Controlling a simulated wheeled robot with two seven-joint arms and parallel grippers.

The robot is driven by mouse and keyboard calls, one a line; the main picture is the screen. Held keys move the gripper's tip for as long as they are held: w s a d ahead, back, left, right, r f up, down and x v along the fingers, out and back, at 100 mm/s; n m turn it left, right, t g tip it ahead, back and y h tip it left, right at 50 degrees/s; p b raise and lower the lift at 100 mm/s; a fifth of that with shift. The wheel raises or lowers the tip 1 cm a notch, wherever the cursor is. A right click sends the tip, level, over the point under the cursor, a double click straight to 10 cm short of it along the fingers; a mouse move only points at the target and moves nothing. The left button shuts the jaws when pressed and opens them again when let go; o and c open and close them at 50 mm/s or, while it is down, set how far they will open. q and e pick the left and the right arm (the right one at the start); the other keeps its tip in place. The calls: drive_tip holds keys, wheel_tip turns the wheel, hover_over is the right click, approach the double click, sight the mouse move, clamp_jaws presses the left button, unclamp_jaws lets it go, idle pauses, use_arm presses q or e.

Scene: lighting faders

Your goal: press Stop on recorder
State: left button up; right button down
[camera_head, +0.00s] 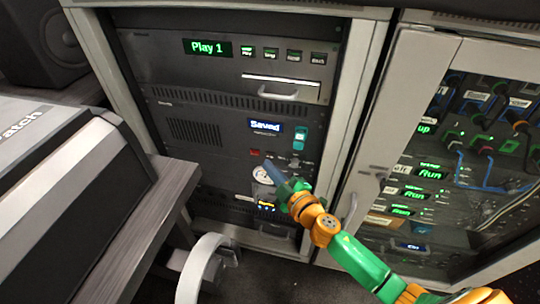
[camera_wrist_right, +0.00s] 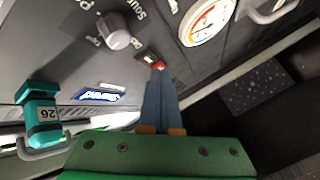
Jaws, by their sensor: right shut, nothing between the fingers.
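The recorder (camera_head: 195,130) appears to be the dark rack unit whose lit display (camera_head: 265,126) reads "Saved". Below the display is a small red button (camera_head: 254,153), with dark controls to its right. Their labels are too small to read, so I cannot tell which is Stop. My right gripper (camera_head: 268,162) is shut and empty in front of the panel, close to the red button. In the right wrist view, the blue fingertips (camera_wrist_right: 160,72) point at the red button (camera_wrist_right: 158,65) and slightly overlap it. I cannot tell whether they touch. My left gripper is out of view.
A round gauge (camera_head: 263,174) sits just below the button. A grey knob (camera_wrist_right: 118,39) and a teal block (camera_wrist_right: 40,115) stick out from the panel. Above is a unit reading "Play 1" (camera_head: 207,47). A glass-door cabinet (camera_head: 390,110) stands right; a desk (camera_head: 165,190) is left.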

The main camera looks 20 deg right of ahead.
drive_tip(key=shift+s+a, duration=0.7)
drive_tip(key=shift+s, duration=0.35)
drive_tip(key=shift+s+a, duration=0.7)
drive_tip(key=shift+s, duration=0.35)
